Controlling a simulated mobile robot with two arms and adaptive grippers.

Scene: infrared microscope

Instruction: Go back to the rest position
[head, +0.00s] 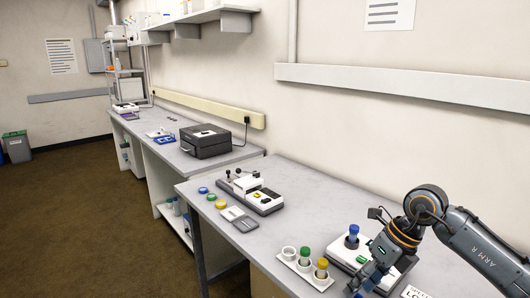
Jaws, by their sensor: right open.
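My right arm comes in from the right edge over the near bench (305,205). Its gripper (364,282) is open and points down and left at the front of a white device (345,256). I cannot tell whether its fingers touch the device. A vial with a blue cap (353,232) stands upright on the device, behind the gripper. A white rack (292,262) with a green-capped vial (305,254) and a yellow-capped vial (321,265) stands left of the gripper. My left gripper is out of view.
A white and dark instrument (250,194) and small coloured discs (211,197) lie farther left on the near bench. A black box (205,140) stands on the far bench. The bench middle is clear, and open floor (90,220) lies at left.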

